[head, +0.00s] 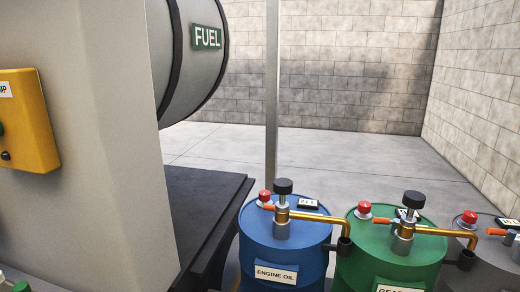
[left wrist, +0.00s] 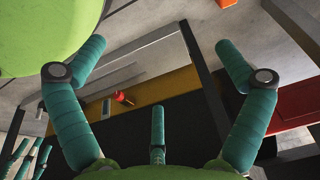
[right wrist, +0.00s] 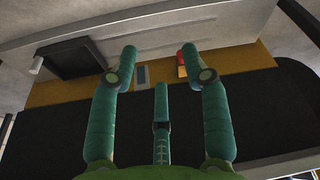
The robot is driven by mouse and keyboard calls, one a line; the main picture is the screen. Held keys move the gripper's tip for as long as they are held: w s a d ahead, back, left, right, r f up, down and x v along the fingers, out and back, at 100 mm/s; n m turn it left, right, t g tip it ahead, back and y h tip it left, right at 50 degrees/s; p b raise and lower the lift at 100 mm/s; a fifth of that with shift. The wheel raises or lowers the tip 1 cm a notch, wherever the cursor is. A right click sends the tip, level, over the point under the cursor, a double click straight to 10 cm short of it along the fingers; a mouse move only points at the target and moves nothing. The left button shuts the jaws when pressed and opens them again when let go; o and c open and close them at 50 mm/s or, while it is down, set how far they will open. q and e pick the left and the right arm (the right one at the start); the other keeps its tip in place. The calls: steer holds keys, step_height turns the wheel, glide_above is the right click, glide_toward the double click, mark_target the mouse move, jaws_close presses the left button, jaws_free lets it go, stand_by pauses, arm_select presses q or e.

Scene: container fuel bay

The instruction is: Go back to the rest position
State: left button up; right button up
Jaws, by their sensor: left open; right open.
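My left gripper (left wrist: 160,48) shows in the left wrist view with its teal fingers spread apart and nothing between them. More teal fingers, which look like those of my right gripper, show at that view's lower left edge. My right gripper (right wrist: 160,52) shows in the right wrist view, also open and empty, its fingers closer together than the left one's. Neither gripper can be made out clearly in the head view.
A blue engine oil drum (head: 285,245), a green drum (head: 390,262) and a grey drum (head: 492,262) stand in a row, with brass pumps on top. A fuel tank (head: 205,60) and yellow box (head: 28,120) are at left. The floor (head: 330,155) behind the drums is clear.

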arm_select(q)
steer(key=s+a+f+g+p, duration=0.1)
steer(key=s+a+p, duration=0.2)
steer(key=s+p, duration=1.5)
steer(key=p, duration=0.5)
steer(key=shift+g, duration=0.4)
arm_select(e)
steer(key=s+d+f+g, duration=0.1)
steer(key=s+d, duration=0.2)
steer(key=s, duration=1.5)
steer(key=shift+g, duration=0.4)
